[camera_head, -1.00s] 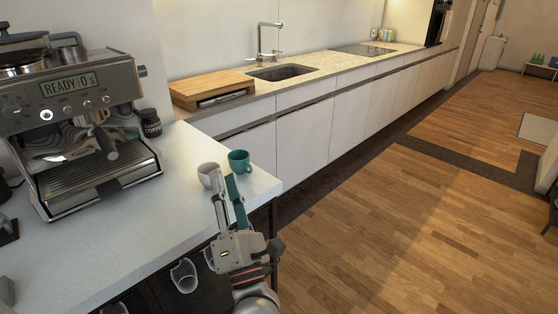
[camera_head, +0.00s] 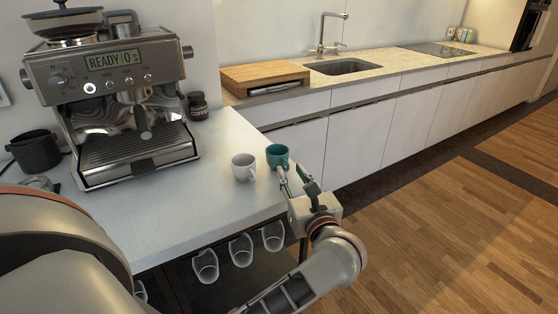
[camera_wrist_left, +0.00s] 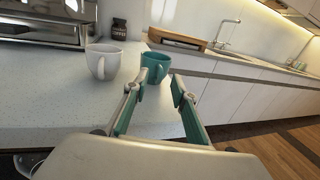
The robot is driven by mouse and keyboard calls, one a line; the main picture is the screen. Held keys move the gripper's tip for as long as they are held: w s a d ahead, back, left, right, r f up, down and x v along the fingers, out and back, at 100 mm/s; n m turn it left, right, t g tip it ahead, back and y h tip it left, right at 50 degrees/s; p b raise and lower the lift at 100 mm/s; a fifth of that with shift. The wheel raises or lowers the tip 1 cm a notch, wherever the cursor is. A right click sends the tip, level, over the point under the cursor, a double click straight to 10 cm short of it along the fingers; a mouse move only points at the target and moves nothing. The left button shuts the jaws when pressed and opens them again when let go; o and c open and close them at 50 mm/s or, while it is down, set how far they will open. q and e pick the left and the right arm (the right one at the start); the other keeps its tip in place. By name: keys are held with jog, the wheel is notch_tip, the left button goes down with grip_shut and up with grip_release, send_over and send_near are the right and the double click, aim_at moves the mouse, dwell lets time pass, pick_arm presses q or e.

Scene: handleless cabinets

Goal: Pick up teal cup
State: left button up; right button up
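The teal cup (camera_head: 277,156) stands upright on the white counter near its right corner. In the left wrist view the teal cup (camera_wrist_left: 157,64) is just beyond the fingertips, its handle facing me. My left gripper (camera_head: 293,172) is open, its tips close to the cup's near side in the head view. In the left wrist view my left gripper (camera_wrist_left: 160,82) has a clear gap between its fingers, with nothing held. I cannot tell whether a finger touches the cup. My right gripper is not in view.
A white cup (camera_head: 244,167) stands left of the teal cup, close by. A coffee machine (camera_head: 120,105) and a dark jar (camera_head: 198,106) are at the back. Several cups hang below the counter edge, including one cup (camera_head: 241,250). A wooden board (camera_head: 265,77) lies beyond.

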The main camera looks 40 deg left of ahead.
aim_at(280, 162)
pick_arm(q)
jog(key=shift+x, duration=1.2)
grip_shut()
